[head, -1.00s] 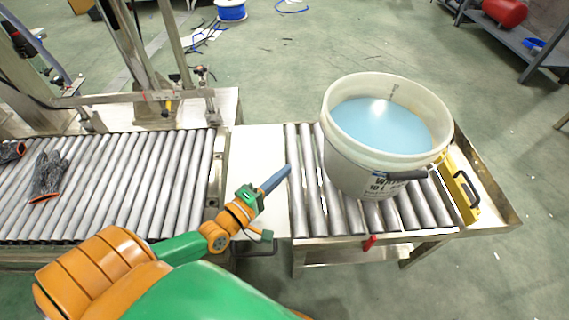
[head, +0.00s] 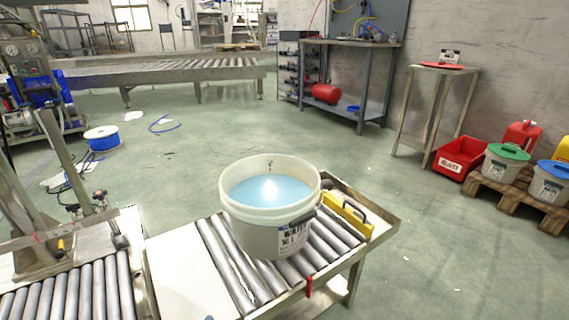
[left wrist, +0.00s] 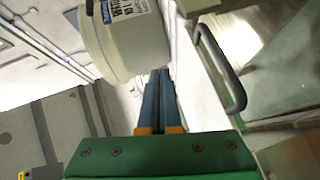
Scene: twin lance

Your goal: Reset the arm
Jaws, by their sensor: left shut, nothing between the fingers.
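My left gripper (left wrist: 158,76) shows in the left wrist view with its two blue fingers together and nothing between them. Its fingertips point toward the base of a white bucket (left wrist: 128,45) at the upper left of that view; I cannot tell the gap between them. In the head view the bucket (head: 265,238) stands upright on the short roller conveyor (head: 230,268), with light blue liquid inside. The left arm is almost wholly out of the head view, below its bottom edge. My right gripper is in neither view.
A dark curved handle (left wrist: 222,68) is right of the fingers in the wrist view. Another roller conveyor (head: 75,290) is at lower left. A pallet with lidded buckets (head: 505,160) stands far right. The middle floor is open.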

